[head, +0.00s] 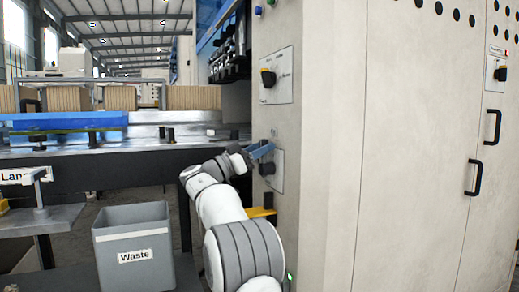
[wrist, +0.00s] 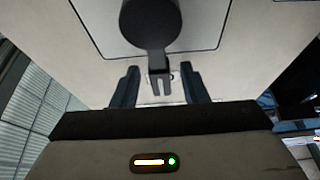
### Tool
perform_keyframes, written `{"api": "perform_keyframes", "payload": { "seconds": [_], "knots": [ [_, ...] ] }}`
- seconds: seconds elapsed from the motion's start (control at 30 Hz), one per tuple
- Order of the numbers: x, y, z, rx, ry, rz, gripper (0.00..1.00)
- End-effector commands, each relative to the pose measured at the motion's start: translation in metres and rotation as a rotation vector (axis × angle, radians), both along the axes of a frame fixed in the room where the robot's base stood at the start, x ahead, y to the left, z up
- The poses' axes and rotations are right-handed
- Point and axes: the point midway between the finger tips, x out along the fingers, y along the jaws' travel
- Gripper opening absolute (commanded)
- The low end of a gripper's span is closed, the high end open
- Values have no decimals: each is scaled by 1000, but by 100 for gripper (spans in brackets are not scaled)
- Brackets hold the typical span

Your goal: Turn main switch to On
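A pale switch plate with a black rotary knob (head: 265,162) is low on the cabinet's narrow side in the head view. My gripper (head: 262,150) is in front of it and partly hides it. In the wrist view the round black knob (wrist: 151,22) has a narrow forked lever pointing down toward my gripper (wrist: 160,88). My gripper is open, with one finger on each side of the lever's end and gaps between; contact is not visible. Another plate with a black knob (head: 267,79) is higher up, and a third switch (head: 500,74) is far right. Which is the main switch is not readable.
The tall beige cabinet (head: 410,130) fills the right side, with black door handles (head: 475,177). A grey waste bin (head: 137,250) stands at lower left. A yellow bracket (head: 262,213) is just below my gripper. A machine table (head: 80,160) extends left.

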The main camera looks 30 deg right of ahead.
Motion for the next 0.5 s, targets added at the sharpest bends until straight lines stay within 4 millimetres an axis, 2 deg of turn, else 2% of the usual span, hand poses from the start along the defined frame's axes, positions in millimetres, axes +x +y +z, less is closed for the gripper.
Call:
{"api": "perform_keyframes", "payload": {
  "seconds": [0.3, 0.5],
  "knots": [
    [5, 46, -17, 0, 2, 3, 40],
    [6, 66, -27, 0, 0, 1, 40]
  ]
}}
